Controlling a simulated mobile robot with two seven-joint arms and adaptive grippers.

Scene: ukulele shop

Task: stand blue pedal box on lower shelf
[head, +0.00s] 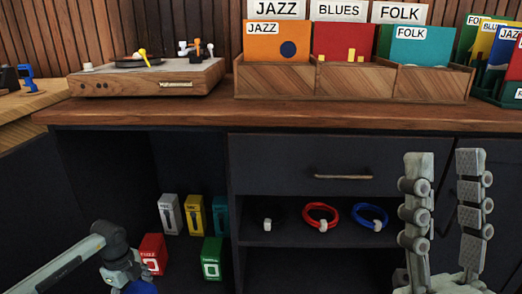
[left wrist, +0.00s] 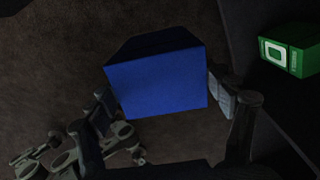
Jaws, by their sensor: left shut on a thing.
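The blue pedal box (left wrist: 157,85) is between the two fingers of my left gripper (left wrist: 165,95) in the left wrist view. The gripper is shut on it, over a dark floor. In the head view only a sliver of the blue box (head: 140,287) shows at the bottom edge, below my left gripper (head: 125,268). The lower shelf (head: 184,262) is the open bay at the left of the cabinet. A red box (head: 152,255) and a green box (head: 212,259) stand at its front. My right gripper (head: 444,160) is open and empty, pointing up at the right.
Silver (head: 170,214), yellow (head: 195,215) and teal (head: 221,216) boxes stand behind. A gap shows between the red and green boxes. The middle shelf holds red (head: 321,215) and blue (head: 370,217) coiled cables. The counter (head: 210,112) overhangs the bay.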

